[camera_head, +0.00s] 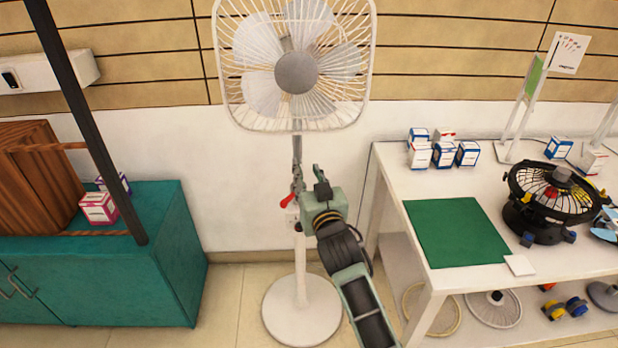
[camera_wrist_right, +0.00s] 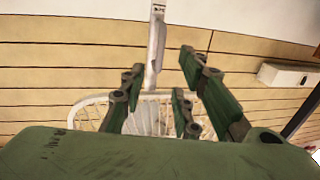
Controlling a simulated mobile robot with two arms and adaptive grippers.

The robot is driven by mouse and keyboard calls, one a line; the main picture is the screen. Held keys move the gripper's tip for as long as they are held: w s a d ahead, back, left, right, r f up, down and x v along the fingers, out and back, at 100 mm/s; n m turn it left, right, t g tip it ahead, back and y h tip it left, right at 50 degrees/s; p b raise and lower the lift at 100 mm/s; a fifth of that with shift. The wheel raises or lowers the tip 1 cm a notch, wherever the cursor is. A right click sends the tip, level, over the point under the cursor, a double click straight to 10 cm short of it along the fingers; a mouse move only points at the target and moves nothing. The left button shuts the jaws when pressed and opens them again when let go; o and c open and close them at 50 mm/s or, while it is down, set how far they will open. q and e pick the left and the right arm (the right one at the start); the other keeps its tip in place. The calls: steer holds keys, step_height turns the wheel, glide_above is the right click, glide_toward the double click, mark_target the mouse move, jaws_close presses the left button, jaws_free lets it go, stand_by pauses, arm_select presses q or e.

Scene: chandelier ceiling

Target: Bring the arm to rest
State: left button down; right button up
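My right arm rises from the bottom of the head view, with its gripper (camera_head: 320,180) raised in front of the white standing fan (camera_head: 296,72). The right wrist view shows green gripper fingers (camera_wrist_right: 163,85) spread apart with nothing held between them. Behind them are the fan's cage and pole, seen upside down. The gripper overlaps the lower fan pole (camera_head: 300,260) in the head view; I cannot tell whether they touch. A small red piece shows just left of the gripper. My left gripper is not in view.
A white table (camera_head: 384,158) at the right holds a green mat (camera_head: 457,232), small boxes (camera_head: 443,154) and a black fan (camera_head: 551,200). A teal cabinet (camera_head: 150,265) with a brown wooden crate (camera_head: 38,175) stands at the left. Floor shows between cabinet and table.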

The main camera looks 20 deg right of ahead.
steer(key=shift+s, duration=0.5)
steer(key=s+a+f+n+g+y, duration=0.1)
steer(key=s+f+g, duration=0.1)
steer(key=f, duration=0.8)
steer(key=s+a+f+g, duration=0.1)
steer(key=s+f+g, duration=0.1)
steer(key=f, duration=0.9)
steer(key=s+f+n+g+y+p, duration=0.1)
steer(key=s+f+g, duration=0.2)
steer(key=s+f, duration=0.6)
steer(key=s+f+n+g, duration=0.15)
steer(key=s+f, duration=0.25)
steer(key=f, duration=0.8)
steer(key=s+d+f+g, duration=0.1)
steer(key=s+f, duration=0.5)
steer(key=s, duration=0.7)
steer(key=s+d+f+g, duration=0.1)
steer(key=s+f+g, duration=0.3)
steer(key=s, duration=1)
steer(key=s+d+f+g+p, duration=0.1)
steer(key=s+f+g, duration=0.2)
steer(key=s+f, duration=0.6)
steer(key=s, duration=0.5)
steer(key=shift+d+f, duration=0.35)
steer(key=shift+d, duration=0.05)
